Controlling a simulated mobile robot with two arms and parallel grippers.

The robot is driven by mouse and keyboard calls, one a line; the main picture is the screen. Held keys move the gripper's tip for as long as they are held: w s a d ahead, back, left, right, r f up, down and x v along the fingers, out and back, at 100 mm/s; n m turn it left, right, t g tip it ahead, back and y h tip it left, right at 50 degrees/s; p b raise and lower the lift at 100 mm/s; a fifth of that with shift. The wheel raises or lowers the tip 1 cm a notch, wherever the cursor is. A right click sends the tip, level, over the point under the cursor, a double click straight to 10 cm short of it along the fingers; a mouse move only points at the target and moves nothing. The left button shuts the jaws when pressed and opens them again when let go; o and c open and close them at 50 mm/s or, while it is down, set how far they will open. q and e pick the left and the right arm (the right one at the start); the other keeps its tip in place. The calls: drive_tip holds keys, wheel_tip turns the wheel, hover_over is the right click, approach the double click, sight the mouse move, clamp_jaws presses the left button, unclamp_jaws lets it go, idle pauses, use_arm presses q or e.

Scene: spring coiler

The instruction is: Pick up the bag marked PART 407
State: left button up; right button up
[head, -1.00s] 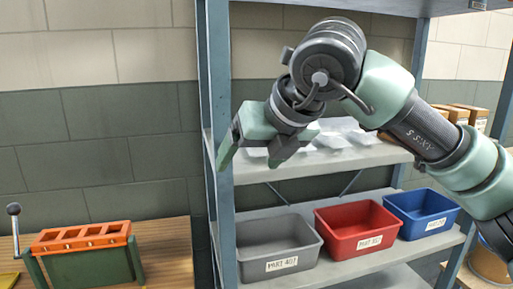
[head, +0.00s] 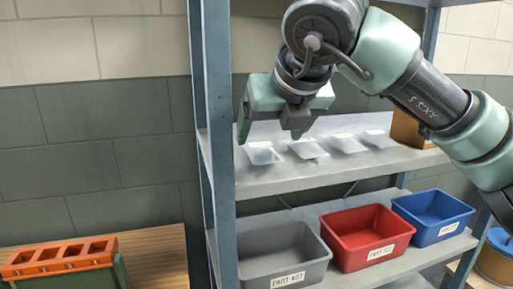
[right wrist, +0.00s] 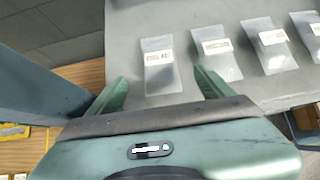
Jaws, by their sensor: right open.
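Several clear flat bags with white labels lie in a row on the upper shelf. The leftmost bag (head: 263,154) also shows in the right wrist view (right wrist: 163,76), where its small, blurred label seems to read PART 407. My right gripper (head: 271,134) is open and empty, above and close to the leftmost bag in the head view. In the right wrist view its fingers (right wrist: 160,88) are spread to either side of that bag's near end, with no grip on it. My left gripper is not in view.
The blue-grey shelf post (head: 217,120) stands just left of the gripper. Other bags (head: 307,148) lie close to the right. Below are a grey bin (head: 285,281) labelled PART 407, a red bin (head: 367,265) and a blue bin (head: 432,238). An orange-topped fixture (head: 60,257) sits at lower left.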

sight(263, 146)
drive_tip(key=shift+w+a+f, duration=0.1)
drive_tip(key=shift+w+f, duration=0.15)
drive_tip(key=shift+w, duration=0.1)
drive_tip(key=shift+w+a+f, duration=0.1)
drive_tip(key=shift+w+f, duration=0.1)
drive_tip(key=shift+w, duration=0.05)
drive_tip(key=shift+w+a+f+p, duration=0.1)
drive_tip(key=shift+w+f+p, duration=0.25)
drive_tip(key=shift+f+p, duration=0.1)
drive_tip(key=p+x, duration=0.1)
drive_tip(key=x, duration=0.3)
drive_tip(key=shift+w+r, duration=0.1)
drive_tip(key=shift+w, duration=0.05)
drive_tip(key=shift+w+f+p, duration=0.3)
drive_tip(key=shift+f, duration=0.1)
drive_tip(key=shift+s, duration=0.1)
drive_tip(key=c, duration=1.4)
drive_tip(key=shift+c, duration=1.1)
